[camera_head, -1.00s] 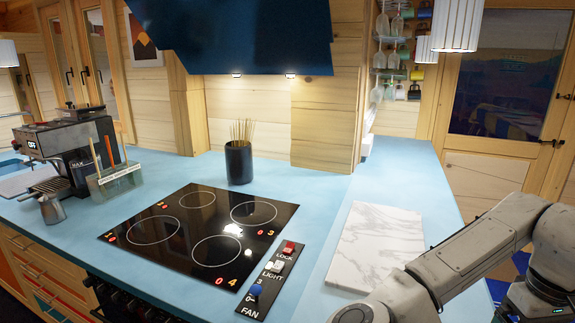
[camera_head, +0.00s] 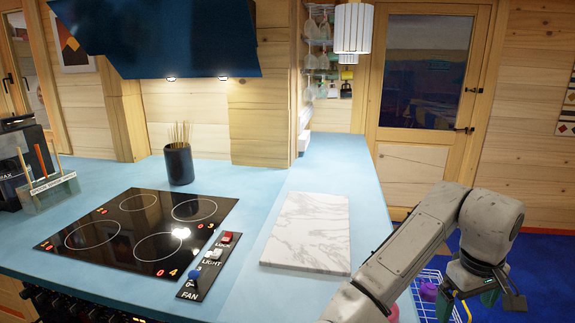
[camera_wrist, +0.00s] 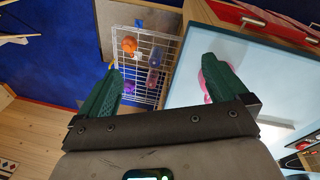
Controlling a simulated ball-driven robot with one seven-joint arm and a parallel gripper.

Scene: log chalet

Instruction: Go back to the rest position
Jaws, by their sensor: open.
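My gripper (camera_head: 468,302) hangs at the lower right in the head view, past the right edge of the blue counter (camera_head: 340,160). Its two green fingers are spread apart, and it also shows in the wrist view (camera_wrist: 162,66). Nothing is held between the fingers. Beyond them in the wrist view is a white wire basket (camera_wrist: 146,48) with an orange item (camera_wrist: 129,45) and purple items. My arm is bent, with its elbow raised at the right in the head view.
The counter bears a black cooktop (camera_head: 135,232), a marble board (camera_head: 309,232) and a dark holder with sticks (camera_head: 179,164). In the wrist view a pink item (camera_wrist: 210,78) is partly hidden behind the right finger. Blue floor (camera_head: 537,270) lies open at right.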

